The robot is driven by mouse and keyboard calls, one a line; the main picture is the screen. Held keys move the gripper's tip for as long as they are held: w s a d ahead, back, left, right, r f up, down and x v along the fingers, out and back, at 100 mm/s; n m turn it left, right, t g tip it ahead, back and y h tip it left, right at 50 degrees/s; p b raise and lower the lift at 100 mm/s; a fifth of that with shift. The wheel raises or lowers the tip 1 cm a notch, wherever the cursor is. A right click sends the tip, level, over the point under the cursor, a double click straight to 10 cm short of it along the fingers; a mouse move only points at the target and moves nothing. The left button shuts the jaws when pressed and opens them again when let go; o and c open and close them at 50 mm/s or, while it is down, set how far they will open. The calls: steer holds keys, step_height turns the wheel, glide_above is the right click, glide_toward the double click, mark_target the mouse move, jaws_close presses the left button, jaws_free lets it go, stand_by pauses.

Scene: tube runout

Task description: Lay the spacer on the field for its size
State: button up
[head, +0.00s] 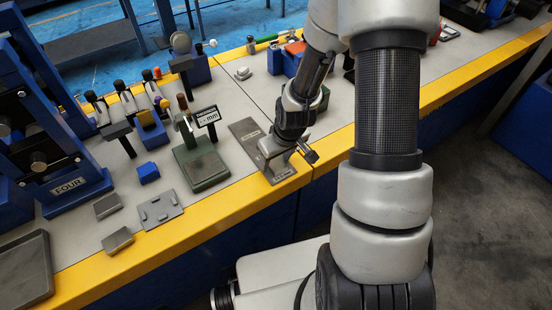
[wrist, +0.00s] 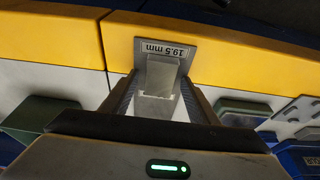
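The spacer is a plain light grey metal block (wrist: 162,72) in the wrist view, between my fingers and over the near end of a grey field plate. The plate's end label reads 19.5 mm (wrist: 166,49), upside down there. In the head view the dark grey plate (head: 246,130) runs back across the bench, and my gripper (head: 291,154) is low over its near end. My gripper (wrist: 159,78) shows a finger on each side of the block, with narrow gaps, so it looks open. The block's underside is hidden, so I cannot tell whether it rests fully on the plate.
A green-based gauge (head: 201,166) with a small display (head: 207,116) stands left of the plate. Farther left are loose grey blocks (head: 117,240), a small plate with pieces (head: 157,210), a blue block (head: 148,173) and a grey tray (head: 22,270). The yellow bench edge (head: 205,228) is close.

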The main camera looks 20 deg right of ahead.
steer(key=shift+r+p, duration=0.35)
steer(key=shift+r, duration=0.2)
steer(key=p+v, duration=0.3)
steer(key=v, duration=0.8)
steer(key=shift+s+p, duration=0.25)
steer(key=shift+p, duration=0.1)
steer(key=shift+d+r, duration=0.1)
steer(key=shift+r, duration=0.05)
